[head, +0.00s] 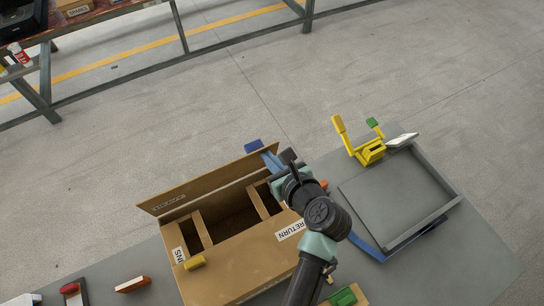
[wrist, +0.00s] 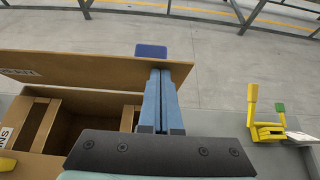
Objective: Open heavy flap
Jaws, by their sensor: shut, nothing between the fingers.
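The cardboard box (head: 262,250) stands on the grey table with its top partly open. Its long back flap (head: 200,184) carries a label that seems to read HEAVY and stands raised along the far side. The flap also spans the wrist view (wrist: 80,70). My gripper (head: 268,160) is at the right end of this flap. In the wrist view its blue fingers (wrist: 160,75) are together and empty, overlapping the flap's near face; whether they touch it I cannot tell. My arm hides the box's right corner.
A blue piece (head: 254,146) shows just beyond the flap. A yellow block (head: 195,262) is at the box's front. To the right are a grey tray frame (head: 438,178) and a yellow fixture (head: 368,152). A green block (head: 343,297) is near my arm. Open floor lies behind.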

